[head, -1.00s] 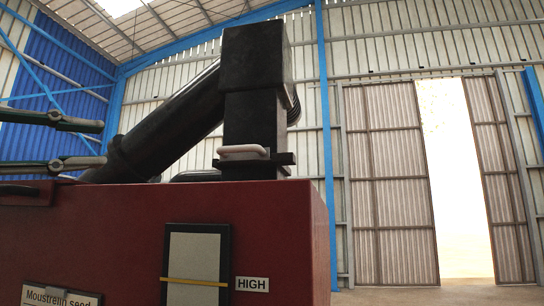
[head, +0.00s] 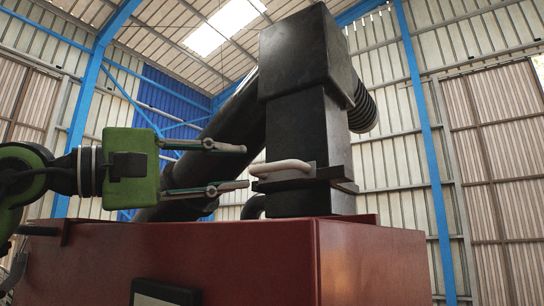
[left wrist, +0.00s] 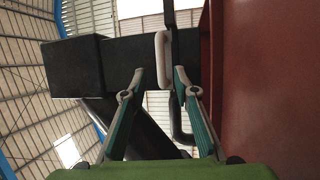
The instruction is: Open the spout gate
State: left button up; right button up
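The spout gate is a flat black plate (head: 335,173) set across the square black spout (head: 300,125). In the left wrist view the handle (left wrist: 163,60) stands upright in the picture, between the tips of my open gripper (left wrist: 159,73) and nearer the right finger. I cannot tell whether the fingers touch it. My right gripper is in neither view.
The red machine body (head: 220,255) lies below the gripper and spout; its red wall also fills the right of the left wrist view (left wrist: 265,80). A thick black slanting pipe (head: 235,125) runs behind the gripper. Air is free above the gripper.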

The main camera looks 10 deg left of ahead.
aim_at(267, 168)
pick_arm(q)
jog(key=p+x, duration=0.3)
jog(key=x, duration=0.5)
jog(key=shift+f, duration=0.1)
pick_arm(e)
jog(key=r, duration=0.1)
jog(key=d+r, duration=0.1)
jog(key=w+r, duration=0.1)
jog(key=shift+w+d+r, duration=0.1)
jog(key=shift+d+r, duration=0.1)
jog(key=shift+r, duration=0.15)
